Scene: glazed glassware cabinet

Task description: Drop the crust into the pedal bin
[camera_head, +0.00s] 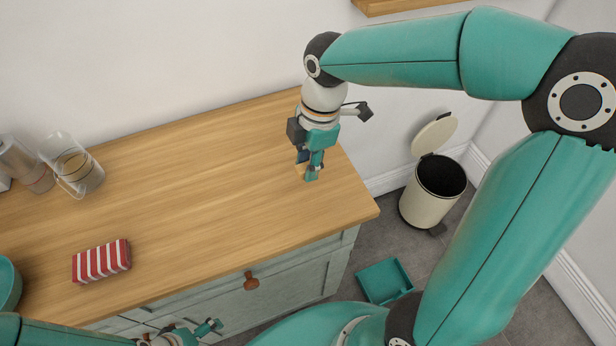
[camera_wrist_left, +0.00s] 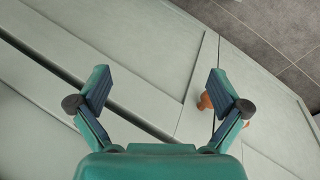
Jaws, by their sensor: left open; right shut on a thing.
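The cream pedal bin (camera_head: 424,205) stands on the floor to the right of the cabinet. Its lid (camera_head: 435,134) is raised and its dark opening shows. My right gripper (camera_head: 312,175) points down over the right end of the wooden worktop, left of the bin. It is shut on a small tan piece (camera_head: 301,169), seemingly the crust, mostly hidden by the fingers. I cannot tell whether the piece touches the worktop. My left gripper (camera_wrist_left: 160,88) is open and empty in front of the cabinet's pale green front; part of it shows at the bottom of the head view (camera_head: 207,328).
On the worktop (camera_head: 210,190) are a red-and-white striped block (camera_head: 101,262), a glass jug (camera_head: 76,167) and a teal bowl (camera_head: 8,284). A teal tray (camera_head: 384,281) lies on the floor before the bin. A brown knob (camera_head: 251,281) sticks out from the cabinet. The worktop's middle is clear.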

